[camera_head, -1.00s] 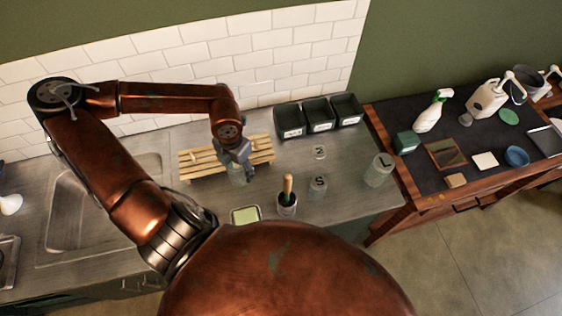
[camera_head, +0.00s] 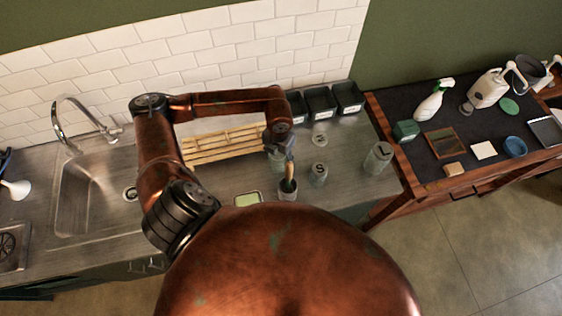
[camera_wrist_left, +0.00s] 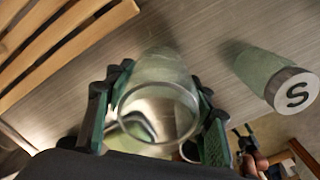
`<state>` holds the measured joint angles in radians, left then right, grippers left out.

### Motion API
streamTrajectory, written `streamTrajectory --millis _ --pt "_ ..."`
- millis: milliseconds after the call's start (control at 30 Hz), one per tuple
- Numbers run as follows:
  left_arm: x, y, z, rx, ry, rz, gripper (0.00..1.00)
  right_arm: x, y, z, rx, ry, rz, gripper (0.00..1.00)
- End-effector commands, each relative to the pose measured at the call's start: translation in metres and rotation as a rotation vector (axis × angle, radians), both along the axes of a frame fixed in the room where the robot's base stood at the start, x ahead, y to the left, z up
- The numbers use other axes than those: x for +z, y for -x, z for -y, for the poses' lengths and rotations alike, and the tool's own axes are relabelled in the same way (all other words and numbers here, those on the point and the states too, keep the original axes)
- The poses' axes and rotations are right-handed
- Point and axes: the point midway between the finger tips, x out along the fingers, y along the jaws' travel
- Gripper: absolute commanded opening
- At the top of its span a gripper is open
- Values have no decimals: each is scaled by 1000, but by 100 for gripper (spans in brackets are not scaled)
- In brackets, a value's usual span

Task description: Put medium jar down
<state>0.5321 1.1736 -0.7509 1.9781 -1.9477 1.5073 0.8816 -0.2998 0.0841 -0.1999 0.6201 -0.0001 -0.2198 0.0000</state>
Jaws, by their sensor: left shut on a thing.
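My left gripper (camera_head: 279,150) is shut on a clear, lidless glass jar, beside the right end of the slatted wooden rack (camera_head: 215,146). In the head view the arm mostly hides this jar. In the left wrist view the jar (camera_wrist_left: 165,68) sits between both fingers, its round open mouth facing the camera. Whether its base touches the counter (camera_head: 345,190) I cannot tell. A small disc-like lid (camera_head: 320,141) is on the counter behind; its letter is unclear. The jar marked S (camera_head: 319,173) stands close right, also in the wrist view (camera_wrist_left: 262,72).
A brush in a cup (camera_head: 287,190) stands just in front of the gripper, beside a green sponge dish (camera_head: 248,199). Black bins (camera_head: 320,101) line the wall. The L jar (camera_head: 378,157) stands near the counter's right edge. The sink (camera_head: 88,190) is left.

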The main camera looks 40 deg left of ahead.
Motion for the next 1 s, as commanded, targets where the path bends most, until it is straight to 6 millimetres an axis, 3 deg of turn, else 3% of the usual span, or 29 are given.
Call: streamTrajectory --millis 233,467,800,833,1000 --pt "-13 -9 7 -1 0 0 19 4 0 -1 0 0 1 69" --pt "-41 -8 7 0 0 -1 19 17 -1 -4 -1 -4 1 69" --pt "-47 -8 6 -1 0 0 19 11 -1 -8 -2 -9 2 69" --pt "-46 -8 6 -1 -1 0 52 12 -1 -8 -2 -9 2 69" --pt "-45 -8 6 0 -1 0 63 13 -1 -7 -2 -7 1 69"
